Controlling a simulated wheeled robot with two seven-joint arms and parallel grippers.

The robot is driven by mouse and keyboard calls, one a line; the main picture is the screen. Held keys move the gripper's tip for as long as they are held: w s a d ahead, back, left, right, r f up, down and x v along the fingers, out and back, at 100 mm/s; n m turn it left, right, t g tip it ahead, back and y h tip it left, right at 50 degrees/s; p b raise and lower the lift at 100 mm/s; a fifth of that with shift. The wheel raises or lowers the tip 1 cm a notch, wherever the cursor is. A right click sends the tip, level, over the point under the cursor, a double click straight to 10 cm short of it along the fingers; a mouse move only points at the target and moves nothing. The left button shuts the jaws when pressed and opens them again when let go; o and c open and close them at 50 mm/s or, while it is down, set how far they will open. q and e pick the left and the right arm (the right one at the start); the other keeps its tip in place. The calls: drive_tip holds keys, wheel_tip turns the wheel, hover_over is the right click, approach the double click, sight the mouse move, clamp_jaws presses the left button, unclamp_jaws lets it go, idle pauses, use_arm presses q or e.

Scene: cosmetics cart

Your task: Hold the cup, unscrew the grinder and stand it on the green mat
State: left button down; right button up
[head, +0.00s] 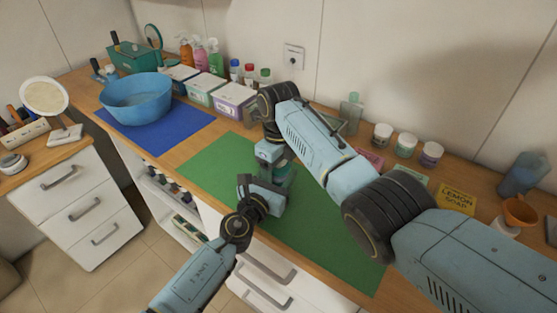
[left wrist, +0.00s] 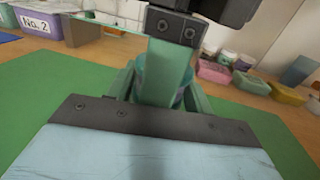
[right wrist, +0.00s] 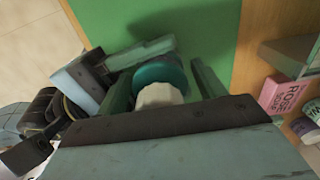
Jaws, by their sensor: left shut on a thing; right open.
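A teal cup (head: 280,174) stands over the green mat (head: 320,235), mostly hidden by my grippers. My left gripper (head: 266,190) is shut on the cup from the side; in the left wrist view a finger of my right gripper covers much of the cup (left wrist: 182,92). My right gripper (head: 270,156) is above the cup, pointing down. In the right wrist view its open fingers (right wrist: 160,82) stand either side of a white faceted piece with a teal round part (right wrist: 160,70), which looks like the grinder. I cannot tell whether they touch it.
A blue basin (head: 137,98) sits on a blue mat (head: 170,130) at the left. Lidded boxes (head: 234,98), jars (head: 406,145) and soap boxes (head: 457,198) line the back. An orange cup (head: 520,211) stands at the far right. The green mat's front right is clear.

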drive_tip(key=shift+f, duration=0.1)
drive_tip(key=c, duration=1)
drive_tip(key=shift+o, duration=0.2)
drive_tip(key=n, duration=0.4)
drive_tip(key=shift+a, duration=0.1)
idle(0.4)
drive_tip(key=o, duration=1.1)
drive_tip(key=shift+c, duration=0.2)
drive_tip(key=shift+r, duration=2.3)
use_arm(q)
drive_tip(key=c, duration=0.5)
unclamp_jaws()
